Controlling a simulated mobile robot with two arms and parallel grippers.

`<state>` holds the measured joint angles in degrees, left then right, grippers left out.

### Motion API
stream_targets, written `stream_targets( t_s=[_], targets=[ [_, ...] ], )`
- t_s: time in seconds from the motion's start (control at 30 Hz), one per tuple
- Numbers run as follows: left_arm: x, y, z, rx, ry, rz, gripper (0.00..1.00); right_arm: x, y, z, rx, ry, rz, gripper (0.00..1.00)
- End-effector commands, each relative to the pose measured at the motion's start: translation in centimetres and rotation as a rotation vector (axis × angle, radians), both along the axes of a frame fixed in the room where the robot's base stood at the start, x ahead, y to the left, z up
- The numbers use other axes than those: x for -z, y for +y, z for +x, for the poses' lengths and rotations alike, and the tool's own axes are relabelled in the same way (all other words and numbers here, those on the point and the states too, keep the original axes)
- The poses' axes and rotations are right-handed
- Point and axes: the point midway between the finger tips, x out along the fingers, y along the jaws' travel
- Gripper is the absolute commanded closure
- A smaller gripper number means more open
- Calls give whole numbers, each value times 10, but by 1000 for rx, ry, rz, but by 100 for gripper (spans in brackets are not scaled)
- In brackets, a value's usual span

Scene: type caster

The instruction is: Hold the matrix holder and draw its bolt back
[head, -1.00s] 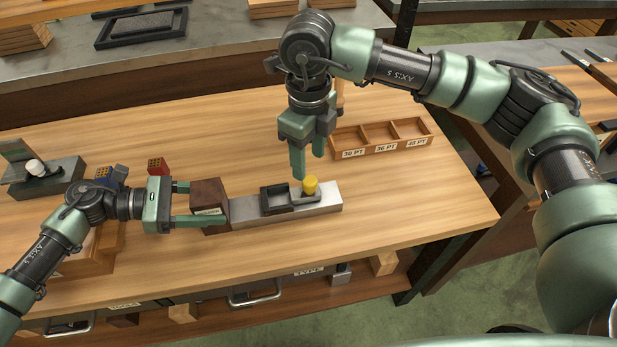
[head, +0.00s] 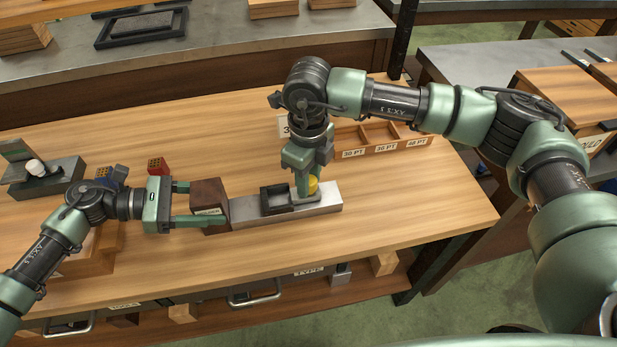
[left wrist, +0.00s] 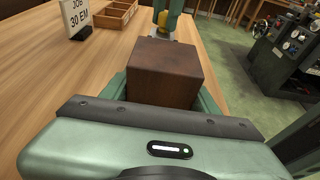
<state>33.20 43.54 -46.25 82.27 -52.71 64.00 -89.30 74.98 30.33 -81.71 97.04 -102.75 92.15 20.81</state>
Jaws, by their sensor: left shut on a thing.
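The matrix holder has a dark brown wooden block (head: 208,198) at its left end and a grey metal bar (head: 325,201) running right. A dark square frame (head: 275,199) sits on the bar, with a yellow knob (head: 313,185) beside it. My left gripper (head: 196,204) is shut on the wooden block, which also fills the middle of the left wrist view (left wrist: 165,72). My right gripper (head: 307,186) points down at the yellow knob, one finger just left of it. The other finger is mostly hidden, so its grip cannot be told.
A wooden tray (head: 385,140) with labelled compartments stands behind, to the right. A white sign (left wrist: 75,18) shows in the left wrist view. A red block (head: 157,166) and a dark metal device (head: 45,178) lie at the left. The table front right is clear.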

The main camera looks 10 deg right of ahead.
Motion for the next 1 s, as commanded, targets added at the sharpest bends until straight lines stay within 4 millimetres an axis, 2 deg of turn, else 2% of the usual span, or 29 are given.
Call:
stream_targets(
  t_s=[0.13,0.37,0.67,0.7,0.77,1.0],
  targets=[
    [1,-1,-1,3,2,0,82,0,-6,1,3,0,0,100],
    [1,0,-1,2,2,1,82,-1,-39,1,4,-1,-1,100],
    [1,0,-1,2,2,2,82,-1,-41,1,2,-2,-1,100],
    [1,1,-1,2,2,3,82,-1,-41,1,2,-1,-1,62],
    [1,1,-1,2,2,3,82,-1,-41,1,2,-1,-1,48],
    [1,0,-1,2,2,3,82,-1,-41,0,1,-1,0,48]
  ],
)
